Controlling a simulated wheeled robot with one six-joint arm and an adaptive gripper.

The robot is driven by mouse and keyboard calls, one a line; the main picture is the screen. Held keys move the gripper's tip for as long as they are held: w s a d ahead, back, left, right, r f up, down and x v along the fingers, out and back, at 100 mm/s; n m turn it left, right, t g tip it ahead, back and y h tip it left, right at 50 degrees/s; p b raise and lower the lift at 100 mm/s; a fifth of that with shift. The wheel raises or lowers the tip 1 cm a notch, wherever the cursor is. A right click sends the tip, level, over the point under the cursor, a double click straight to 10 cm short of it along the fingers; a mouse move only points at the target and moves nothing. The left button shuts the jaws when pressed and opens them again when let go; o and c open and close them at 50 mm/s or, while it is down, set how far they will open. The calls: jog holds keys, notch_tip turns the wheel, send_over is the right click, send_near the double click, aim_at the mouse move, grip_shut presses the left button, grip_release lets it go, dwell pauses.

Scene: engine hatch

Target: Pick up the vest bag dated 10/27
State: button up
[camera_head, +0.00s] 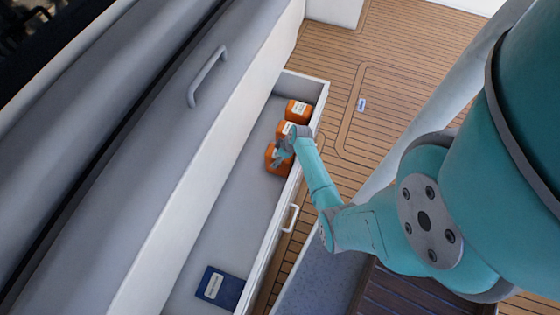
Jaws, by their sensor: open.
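Three orange vest bags lie in a row in the far end of the open drawer (205,255). The far bag (300,109) shows a white label and is clear of my arm. The middle bag (284,129) is partly covered by my wrist, with a bit of its white label showing. The near bag (271,160) has my gripper (279,160) over it. No date is readable at this size, so I cannot tell which is 10/27. My gripper is open and points down at the near bag; I cannot tell whether it touches.
A dark blue booklet (220,288) with a pale label lies at the drawer's near end. The drawer's middle is bare. A white handle (291,218) is on its front. A grey hatch with a handle (207,76) rises at left. Wooden deck (400,50) lies right.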

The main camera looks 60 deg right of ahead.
jog(key=shift+c, duration=0.3)
jog(key=c, duration=1.6)
jog(key=shift+r, duration=0.15)
